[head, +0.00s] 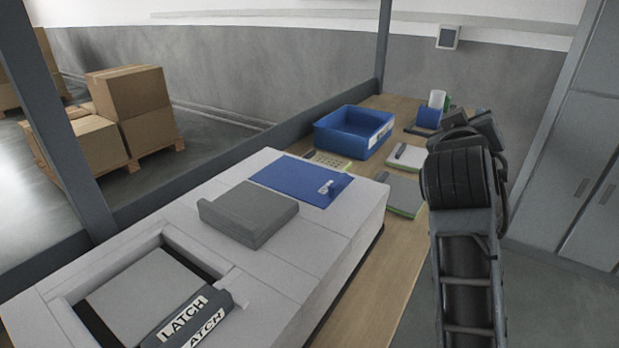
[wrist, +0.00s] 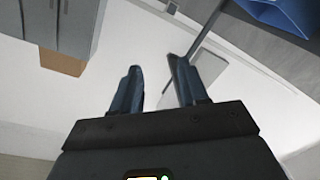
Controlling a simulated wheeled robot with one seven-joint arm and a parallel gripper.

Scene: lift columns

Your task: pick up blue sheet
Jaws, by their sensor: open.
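The blue sheet (head: 290,176) lies flat on the far end of the light grey machine's top (head: 345,222). A small white mark shows near its right corner. A thick grey block (head: 247,213) sits just in front of its near side. My gripper (wrist: 157,88) is open in the wrist view, with nothing between its two fingers. The head view shows my arm raised at the right, apart from the sheet; the fingers cannot be made out there. I cannot make out the sheet in the wrist view.
A blue bin (head: 353,131) stands on the wooden table (head: 385,268) beyond the machine, with notepads (head: 403,194) nearby. A black bar marked LATCH (head: 188,322) lies at the machine's near end. A dark post (head: 55,130) rises at left. Cardboard boxes (head: 128,95) stand behind.

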